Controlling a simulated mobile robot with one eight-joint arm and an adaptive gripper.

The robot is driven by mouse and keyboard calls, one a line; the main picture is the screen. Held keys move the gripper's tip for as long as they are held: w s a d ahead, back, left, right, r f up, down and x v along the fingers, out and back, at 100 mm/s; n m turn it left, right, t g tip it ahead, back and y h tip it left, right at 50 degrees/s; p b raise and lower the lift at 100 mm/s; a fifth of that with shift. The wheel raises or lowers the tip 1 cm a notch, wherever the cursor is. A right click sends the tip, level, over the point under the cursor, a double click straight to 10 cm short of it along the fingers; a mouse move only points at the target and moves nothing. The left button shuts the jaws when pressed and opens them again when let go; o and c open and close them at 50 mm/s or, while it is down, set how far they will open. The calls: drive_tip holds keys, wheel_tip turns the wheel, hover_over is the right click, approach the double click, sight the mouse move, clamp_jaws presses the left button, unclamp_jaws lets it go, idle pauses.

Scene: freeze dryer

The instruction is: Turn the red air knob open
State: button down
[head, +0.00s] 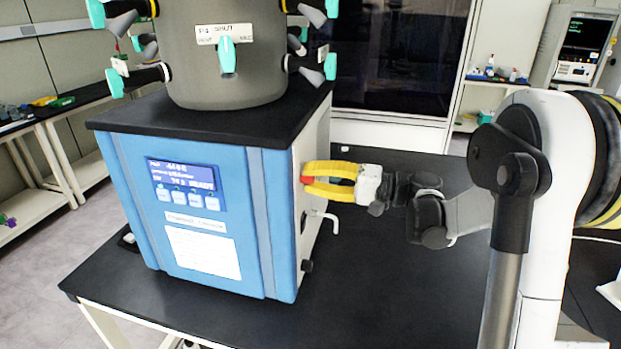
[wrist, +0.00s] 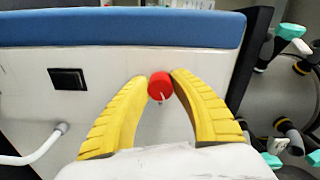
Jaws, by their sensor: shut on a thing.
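The red air knob (wrist: 160,86) is a small round knob on the white side panel of the freeze dryer (head: 200,190). In the wrist view it sits between the tips of my gripper's yellow fingers (wrist: 159,84), which touch it on both sides. A pale pointer mark shows on its face. In the head view only a bit of red (head: 308,180) shows between the fingertips, and the rest is hidden. My gripper (head: 310,175) reaches in from the right, shut on the knob.
A black switch (wrist: 69,79) and a white bent pipe (wrist: 35,148) are on the same panel. The dryer stands on a black table (head: 390,290), clear to its right. Above it is a grey chamber (head: 225,60) with several teal-handled valves.

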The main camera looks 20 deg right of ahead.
drive_tip(key=shift+r+m, duration=0.1)
drive_tip(key=shift+m, duration=2.2)
drive_tip(key=c, duration=1.1)
unclamp_jaws()
drive_tip(key=shift+o, duration=0.2)
drive_tip(key=shift+d, duration=0.1)
drive_tip(key=v, duration=1.1)
drive_tip(key=shift+s+d, duration=0.25)
drive_tip(key=shift+d, duration=0.05)
drive_tip(key=shift+a, duration=0.1)
